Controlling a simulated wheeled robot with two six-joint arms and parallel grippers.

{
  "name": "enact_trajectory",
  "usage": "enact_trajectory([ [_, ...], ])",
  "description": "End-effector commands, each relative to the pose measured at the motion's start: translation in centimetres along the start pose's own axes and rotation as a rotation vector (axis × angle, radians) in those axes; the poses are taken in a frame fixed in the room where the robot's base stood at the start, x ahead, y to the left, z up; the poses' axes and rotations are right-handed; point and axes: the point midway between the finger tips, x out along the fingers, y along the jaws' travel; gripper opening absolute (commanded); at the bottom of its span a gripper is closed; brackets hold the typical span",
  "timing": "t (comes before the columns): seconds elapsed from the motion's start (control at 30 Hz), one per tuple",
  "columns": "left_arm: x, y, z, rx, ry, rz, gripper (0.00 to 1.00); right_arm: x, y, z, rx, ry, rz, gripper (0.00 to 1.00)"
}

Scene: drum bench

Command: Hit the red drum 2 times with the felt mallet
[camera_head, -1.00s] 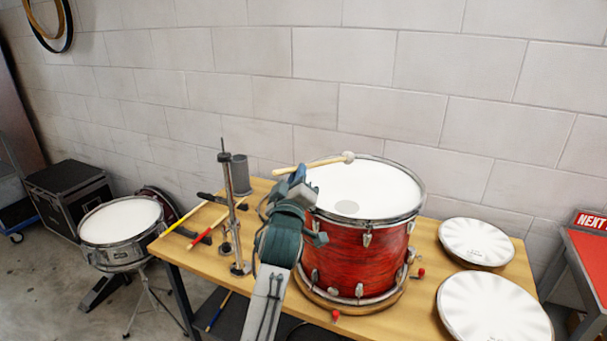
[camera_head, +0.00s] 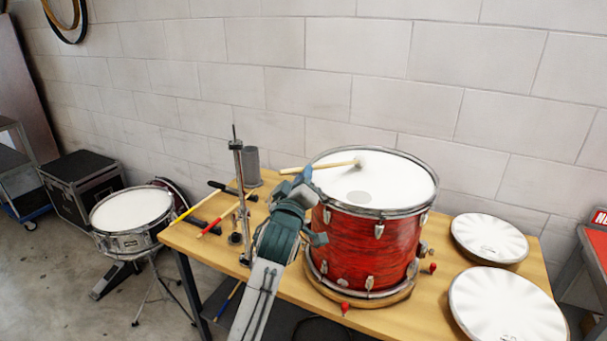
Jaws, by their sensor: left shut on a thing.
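The red drum (camera_head: 360,248) stands upright on the wooden bench with its white head (camera_head: 395,185) facing up. My left gripper (camera_head: 302,179) is at the drum's left rim, shut on the felt mallet (camera_head: 325,165). The mallet has a pale wooden stick and lies nearly level, pointing right. Its pale felt tip (camera_head: 359,162) is over the drumhead, and a round grey shadow shows on the head below it. The tip looks a little above the head, apart from it. My left arm hides part of the bench in front. My right gripper is not in view.
On the bench (camera_head: 205,250), a metal stand (camera_head: 241,200), a grey cylinder (camera_head: 251,166) and several sticks lie left of the arm. Two white round pads (camera_head: 490,238) (camera_head: 508,308) lie at right. A snare drum (camera_head: 131,210) stands on the floor at left.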

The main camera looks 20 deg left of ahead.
Motion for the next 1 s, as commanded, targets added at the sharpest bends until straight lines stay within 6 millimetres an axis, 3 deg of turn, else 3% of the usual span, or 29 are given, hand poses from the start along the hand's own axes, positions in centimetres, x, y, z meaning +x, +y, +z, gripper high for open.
enact_trajectory([
  [0.03, -0.4, -1.2, 1.2, 0.0, 0.0, 0.0, 0.0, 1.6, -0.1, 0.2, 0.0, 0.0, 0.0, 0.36],
  [0.07, -0.4, -1.4, 1.4, 0.0, 0.001, 0.001, 0.0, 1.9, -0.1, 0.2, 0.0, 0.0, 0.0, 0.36],
  [0.5, 1.0, 3.4, -3.4, -0.001, 0.002, 0.002, 0.0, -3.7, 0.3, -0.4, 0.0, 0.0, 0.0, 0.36],
  [0.83, 1.1, 3.5, -3.5, 0.0, 0.0, 0.0, 0.0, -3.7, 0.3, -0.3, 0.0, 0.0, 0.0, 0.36],
  [1.0, 1.4, 3.9, -4.1, 0.009, -0.012, -0.009, 0.0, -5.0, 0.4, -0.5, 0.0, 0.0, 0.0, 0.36],
])
